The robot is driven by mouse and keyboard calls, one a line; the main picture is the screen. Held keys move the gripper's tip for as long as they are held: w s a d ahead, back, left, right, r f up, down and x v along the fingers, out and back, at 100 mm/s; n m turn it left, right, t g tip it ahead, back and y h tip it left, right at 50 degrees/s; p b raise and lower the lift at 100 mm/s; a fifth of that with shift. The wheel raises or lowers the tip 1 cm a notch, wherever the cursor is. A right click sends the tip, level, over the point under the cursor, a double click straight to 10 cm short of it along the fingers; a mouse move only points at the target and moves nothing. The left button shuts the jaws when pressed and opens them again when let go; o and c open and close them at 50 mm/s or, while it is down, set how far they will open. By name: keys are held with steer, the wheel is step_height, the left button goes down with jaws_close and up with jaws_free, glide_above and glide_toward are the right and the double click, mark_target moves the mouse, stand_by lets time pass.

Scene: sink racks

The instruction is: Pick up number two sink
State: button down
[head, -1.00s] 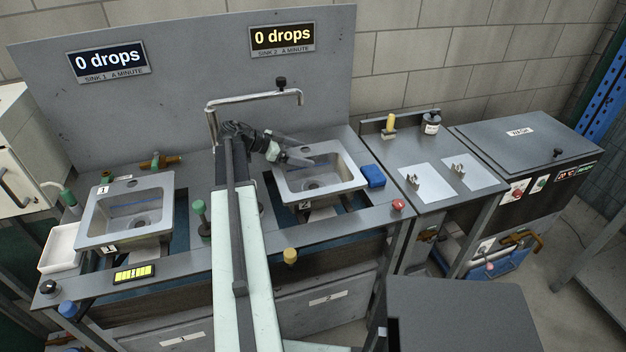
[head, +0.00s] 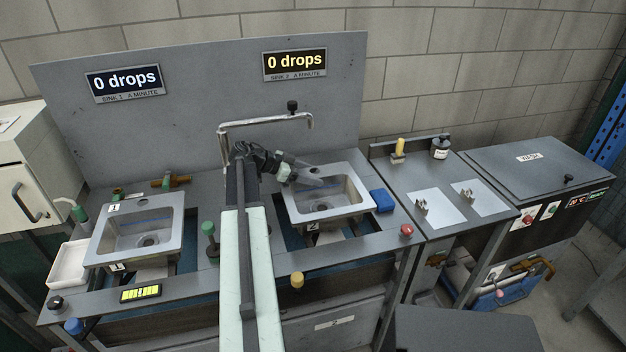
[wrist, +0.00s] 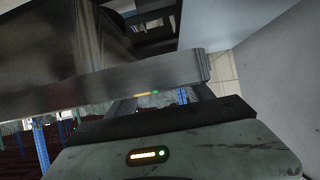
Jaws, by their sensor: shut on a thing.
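The number two sink (head: 346,214) is a grey metal basin on the right side of the bench, above a dark opening, with a label "2" on its front. My gripper (head: 312,178) reaches in from the left and is shut on the sink at its back left rim. In the wrist view a grey metal rim (wrist: 150,80) crosses in front of my gripper (wrist: 160,110); the fingertips are largely hidden. The number one sink (head: 178,247) sits at the left of the bench, with a label "1".
A bent faucet pipe (head: 262,122) stands behind the sink. A blue sponge (head: 382,200) lies at its right. A red button (head: 406,230), a yellow knob (head: 297,280) and a green knob (head: 208,229) are close by. A side table (head: 435,206) and wash unit (head: 530,180) stand at the right.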

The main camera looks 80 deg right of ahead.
step_height(320, 180, up, 10)
steer(key=p, duration=0.8)
steer(key=shift+f+p, duration=0.25)
steer(key=shift+p, duration=0.1)
steer(key=shift+f, duration=0.1)
